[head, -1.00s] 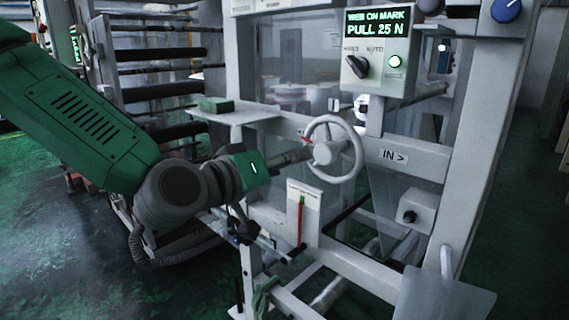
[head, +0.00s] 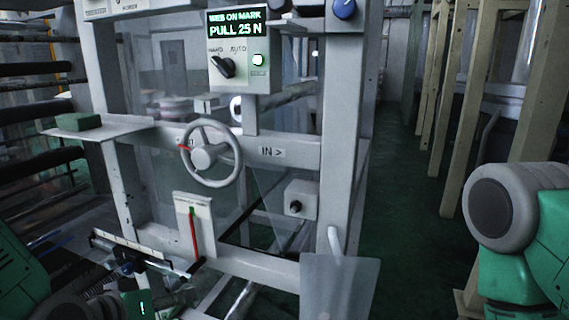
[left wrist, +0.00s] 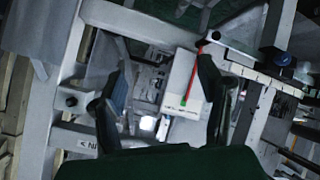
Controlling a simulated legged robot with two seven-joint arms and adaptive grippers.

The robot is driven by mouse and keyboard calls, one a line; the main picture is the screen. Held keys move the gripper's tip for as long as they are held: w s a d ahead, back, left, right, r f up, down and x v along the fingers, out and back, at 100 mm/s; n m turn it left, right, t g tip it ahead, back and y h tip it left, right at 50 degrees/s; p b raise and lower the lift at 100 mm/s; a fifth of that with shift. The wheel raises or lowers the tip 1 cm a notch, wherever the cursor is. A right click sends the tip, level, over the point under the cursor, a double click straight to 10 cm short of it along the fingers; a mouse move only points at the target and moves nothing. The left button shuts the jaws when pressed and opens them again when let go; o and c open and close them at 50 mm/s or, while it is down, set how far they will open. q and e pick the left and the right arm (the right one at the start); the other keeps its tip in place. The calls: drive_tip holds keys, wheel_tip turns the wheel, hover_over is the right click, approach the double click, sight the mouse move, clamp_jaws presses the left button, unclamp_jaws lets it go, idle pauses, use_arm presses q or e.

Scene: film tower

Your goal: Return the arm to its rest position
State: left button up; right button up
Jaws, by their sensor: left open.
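My left arm is low in the head view's bottom-left corner. Its green wrist part with a lit mark (head: 140,303) shows there, below and apart from the grey handwheel (head: 211,153). In the left wrist view my left gripper (left wrist: 160,80) has its two dark fingers spread wide, with nothing held between them. The white gauge plate (left wrist: 182,84) with its red strip shows beyond the fingers. My right arm (head: 505,215) shows at the right edge of the head view; its gripper is out of frame.
The grey machine frame (head: 348,150) stands close ahead, with the lit control box (head: 240,75) reading "WEB ON MARK, PULL 25 N". A ruler-like bar (head: 130,245) and the gauge plate (head: 195,222) are near my left arm. The floor at the right (head: 405,190) is clear.

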use_arm(q)
drive_tip(key=s+a+f+m+g+y+b, duration=0.1)
drive_tip(key=s+a+f+g, duration=0.1)
drive_tip(key=s+f, duration=0.6)
drive_tip(key=s+a+f+m+g+y+b, duration=0.1)
drive_tip(key=s+f+g, duration=0.3)
drive_tip(key=s+f, duration=0.5)
drive_tip(key=s+a+f+g+y+b, duration=0.1)
drive_tip(key=s+a+f+g+y, duration=0.1)
drive_tip(key=s+f, duration=0.7)
wheel_tip(320, 180, down, 3)
drive_tip(key=shift+a+r+m+g+b, duration=0.15)
drive_tip(key=shift+a+m+g+b, duration=0.2)
drive_tip(key=shift+a+g, duration=0.6)
drive_tip(key=shift+w, duration=0.15)
idle(3.2)
